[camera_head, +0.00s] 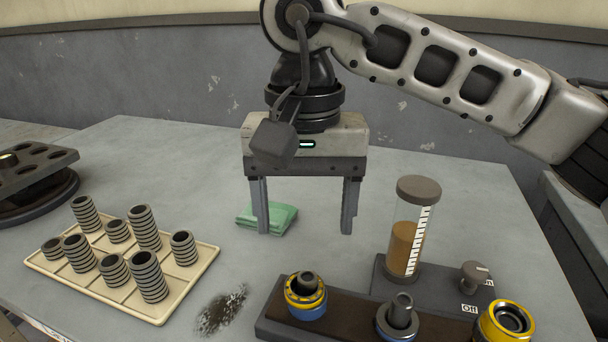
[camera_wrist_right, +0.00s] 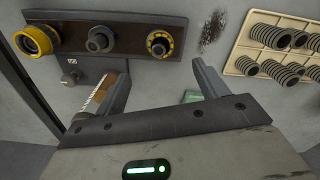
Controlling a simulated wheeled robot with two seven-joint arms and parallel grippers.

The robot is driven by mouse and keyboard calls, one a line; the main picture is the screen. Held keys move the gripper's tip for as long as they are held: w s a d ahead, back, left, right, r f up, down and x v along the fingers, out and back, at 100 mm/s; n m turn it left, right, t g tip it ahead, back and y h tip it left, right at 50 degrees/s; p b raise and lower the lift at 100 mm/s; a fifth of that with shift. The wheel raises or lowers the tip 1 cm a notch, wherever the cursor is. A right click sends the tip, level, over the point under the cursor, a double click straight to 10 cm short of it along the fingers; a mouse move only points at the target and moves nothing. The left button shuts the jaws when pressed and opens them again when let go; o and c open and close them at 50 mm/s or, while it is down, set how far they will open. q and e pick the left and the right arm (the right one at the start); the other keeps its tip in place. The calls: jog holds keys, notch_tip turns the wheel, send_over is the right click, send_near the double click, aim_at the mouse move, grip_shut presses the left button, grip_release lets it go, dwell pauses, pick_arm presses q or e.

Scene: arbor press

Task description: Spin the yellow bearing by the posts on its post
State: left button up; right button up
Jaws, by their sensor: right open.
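A yellow bearing (camera_head: 306,297) with dark holes sits around the left post on the dark block, with blue below it. It also shows in the right wrist view (camera_wrist_right: 160,44). A second, larger yellow bearing (camera_head: 505,322) is at the block's right end, also in the wrist view (camera_wrist_right: 36,40). A bare grey post (camera_head: 400,312) stands between them. My right gripper (camera_head: 305,210) is open and empty, fingers pointing down, above the table behind the left yellow bearing and apart from it. Its fingers also show in the wrist view (camera_wrist_right: 162,78). My left gripper is out of view.
A cream tray (camera_head: 105,290) with several stacks of grey rings stands at left. A green cloth (camera_head: 282,217) lies behind my fingers. A glass cylinder (camera_head: 408,228) and a knob (camera_head: 474,275) stand at right. A dark round fixture (camera_head: 32,180) is at far left.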

aim_at(304, 278)
notch_tip(304, 278, down, 11)
jog(key=shift+r, duration=0.1)
jog(key=shift+c, duration=0.2)
jog(key=c, duration=1.1)
jog(key=shift+n+b, duration=0.35)
jog(key=shift+n, duration=0.25)
jog(key=n+b, duration=0.1)
jog(key=n, duration=0.2)
jog(key=shift+b, duration=0.3)
jog(key=shift+n+b, duration=0.4)
jog(key=shift+n, duration=1.5)
jog(key=o, duration=1.1)
jog(key=shift+o, duration=0.2)
